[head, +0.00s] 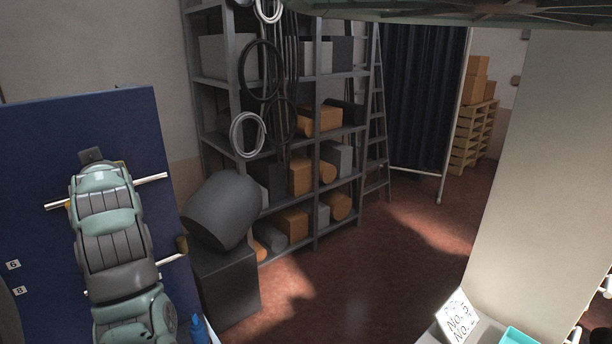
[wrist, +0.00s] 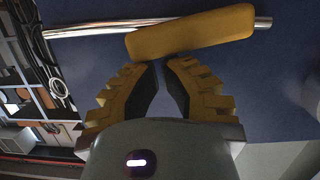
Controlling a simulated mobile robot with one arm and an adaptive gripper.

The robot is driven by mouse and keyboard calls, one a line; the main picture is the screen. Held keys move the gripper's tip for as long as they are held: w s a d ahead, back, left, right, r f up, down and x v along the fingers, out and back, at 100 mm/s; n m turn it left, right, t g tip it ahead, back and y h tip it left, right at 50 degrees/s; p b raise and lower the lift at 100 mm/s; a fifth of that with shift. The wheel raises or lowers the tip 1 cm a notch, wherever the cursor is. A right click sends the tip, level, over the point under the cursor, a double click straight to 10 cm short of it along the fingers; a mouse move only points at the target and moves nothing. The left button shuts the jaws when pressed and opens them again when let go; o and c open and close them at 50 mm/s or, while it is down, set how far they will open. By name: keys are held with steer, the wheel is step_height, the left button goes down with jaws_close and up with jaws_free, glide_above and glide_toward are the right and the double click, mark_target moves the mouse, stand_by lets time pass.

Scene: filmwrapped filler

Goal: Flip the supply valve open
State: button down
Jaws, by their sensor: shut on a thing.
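In the wrist view a yellow lever handle (wrist: 190,32) lies slightly tilted across a shiny metal pipe (wrist: 90,30) on a dark blue panel (wrist: 275,75). My gripper (wrist: 162,64) has yellow ribbed fingers, tips close together at the handle's lower edge. It is shut on the handle; the exact contact is hard to see. In the head view my green and grey arm stands before the blue panel (head: 40,140) and hides my gripper and most of the valve. An upper pipe (head: 150,178) and a lower pipe (head: 170,262) show beside the arm.
A dark rounded object (head: 222,208) sits on a black box (head: 227,285) right of the panel. A shelf rack (head: 318,190) with boxes and hanging coils stands behind. Open red floor (head: 360,270) lies in the middle. A pale wall (head: 545,150) is at right.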

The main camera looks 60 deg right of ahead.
steer(key=shift+s+d+f+m+b, duration=0.15)
steer(key=shift+d+f+m+b, duration=0.25)
steer(key=shift+f+m+b, duration=0.4)
steer(key=shift+r+y, duration=0.3)
steer(key=shift+r, duration=0.1)
step_height(320, 180, up, 4)
steer(key=shift+a+f, duration=0.15)
steer(key=b+v, duration=0.9)
steer(key=v, duration=0.1)
steer(key=shift+b, duration=0.3)
steer(key=shift+a, duration=0.1)
